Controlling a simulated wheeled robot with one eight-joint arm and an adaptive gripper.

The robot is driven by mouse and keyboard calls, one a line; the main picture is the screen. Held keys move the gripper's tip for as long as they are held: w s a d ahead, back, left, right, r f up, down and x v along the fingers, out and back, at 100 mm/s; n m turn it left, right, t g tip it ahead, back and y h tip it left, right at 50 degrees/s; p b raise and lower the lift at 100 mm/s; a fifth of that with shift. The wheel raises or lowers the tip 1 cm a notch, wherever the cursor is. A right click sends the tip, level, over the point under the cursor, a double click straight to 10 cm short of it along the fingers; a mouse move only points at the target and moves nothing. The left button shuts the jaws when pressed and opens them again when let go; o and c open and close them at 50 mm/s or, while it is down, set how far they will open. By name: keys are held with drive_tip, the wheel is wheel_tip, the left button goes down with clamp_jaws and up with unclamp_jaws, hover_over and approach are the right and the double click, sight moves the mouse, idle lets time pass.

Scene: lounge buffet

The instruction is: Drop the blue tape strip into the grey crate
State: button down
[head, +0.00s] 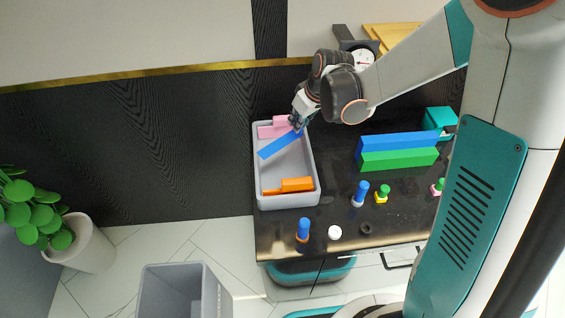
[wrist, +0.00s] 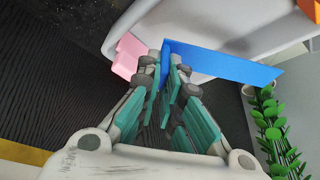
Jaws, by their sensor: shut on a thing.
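The blue tape strip (head: 278,146) is a flat blue bar held by one end in my gripper (head: 297,122). My gripper is shut on it over the grey crate (head: 314,168). In the head view the strip slants down to the left across the crate's inside; whether it touches the crate floor I cannot tell. In the wrist view the strip (wrist: 225,65) extends right from between my fingers (wrist: 165,85), with the crate's pale wall (wrist: 200,20) behind it.
The crate holds a pink piece (head: 271,132) at the back and orange pieces (head: 290,186) at the front. Blue (head: 395,144) and green (head: 400,160) bars and several small coloured pegs stand right of it. A grey bin (head: 180,290) and a potted plant (head: 75,245) are at lower left.

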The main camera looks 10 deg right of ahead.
drive_tip(key=shift+f, duration=0.1)
drive_tip(key=c, duration=1.7)
unclamp_jaws()
drive_tip(key=v, duration=1.2)
drive_tip(key=shift+s, duration=0.15)
drive_tip(key=s+d+r+m+t+h, duration=0.1)
drive_tip(key=s+d+m, duration=0.1)
drive_tip(key=s, duration=0.5)
drive_tip(key=s+d+r+m+t, duration=0.1)
drive_tip(key=s+d+r+m, duration=0.1)
drive_tip(key=s, duration=0.5)
drive_tip(key=s+d+r+m+t+h, duration=0.1)
drive_tip(key=s+d+m, duration=0.1)
drive_tip(key=s, duration=0.5)
drive_tip(key=shift+r+m+t+h, duration=0.3)
drive_tip(key=shift+m, duration=0.1)
